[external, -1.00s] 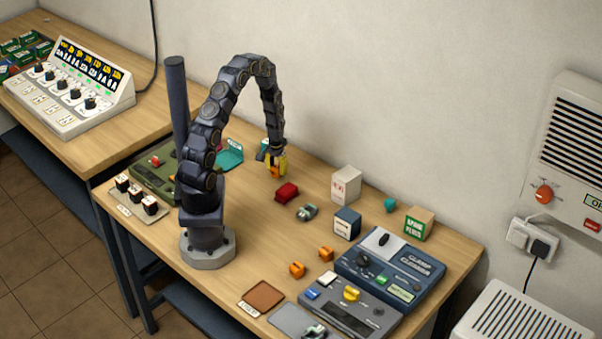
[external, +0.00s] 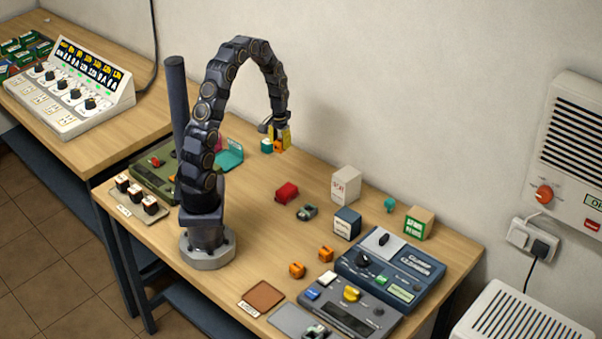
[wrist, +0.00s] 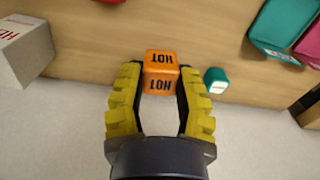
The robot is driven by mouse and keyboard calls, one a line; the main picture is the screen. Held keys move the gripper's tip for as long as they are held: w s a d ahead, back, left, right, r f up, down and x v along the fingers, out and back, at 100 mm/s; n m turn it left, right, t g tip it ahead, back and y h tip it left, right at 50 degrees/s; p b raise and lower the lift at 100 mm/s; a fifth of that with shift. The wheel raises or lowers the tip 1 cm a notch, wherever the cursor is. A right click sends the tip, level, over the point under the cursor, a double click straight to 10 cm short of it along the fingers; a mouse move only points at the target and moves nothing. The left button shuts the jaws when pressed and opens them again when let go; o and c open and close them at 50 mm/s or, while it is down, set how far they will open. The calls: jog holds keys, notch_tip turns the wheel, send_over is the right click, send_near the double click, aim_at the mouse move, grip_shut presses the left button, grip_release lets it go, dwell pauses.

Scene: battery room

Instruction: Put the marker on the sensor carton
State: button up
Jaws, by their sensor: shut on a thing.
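An orange block lettered HOT (wrist: 160,72), which looks like the marker, sits between the yellow fingertips of my gripper (wrist: 158,82). In the external view my gripper (external: 280,138) is shut on the orange block (external: 278,147) and holds it at the back of the table. Candidate cartons are a white box with red lettering (external: 345,186), a dark blue box with a white face (external: 347,223) and a green-and-tan box (external: 419,223). The lettering is too blurred to tell which is the sensor carton. The white box also shows in the wrist view (wrist: 22,50).
A small teal block (external: 266,146) stands left of my gripper, near a teal holder (external: 230,154). A red block (external: 287,192) and a dark green item (external: 307,212) lie in front. Two more orange blocks (external: 297,270) lie nearer the table's front. The wall is close behind.

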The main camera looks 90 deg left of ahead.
jog(key=w+d+r+m, duration=0.1)
jog(key=w+d+r, duration=0.4)
jog(key=d, duration=0.4)
jog(key=w+d+r, duration=0.3)
jog(key=d+r, duration=0.4)
jog(key=d, duration=0.1)
send_over(347, 173)
jog(key=f, duration=0.9)
jog(key=shift+s+d+f, duration=0.1)
jog(key=shift+s+d, duration=0.05)
jog(key=shift+s, duration=0.05)
jog(key=shift+w+f, duration=0.1)
jog(key=shift+f, duration=0.05)
jog(key=shift+w+f, duration=0.1)
jog(key=shift+f, duration=1.6)
jog(key=shift+f, duration=0.1)
jog(key=o, duration=0.8)
jog(key=shift+o, duration=0.2)
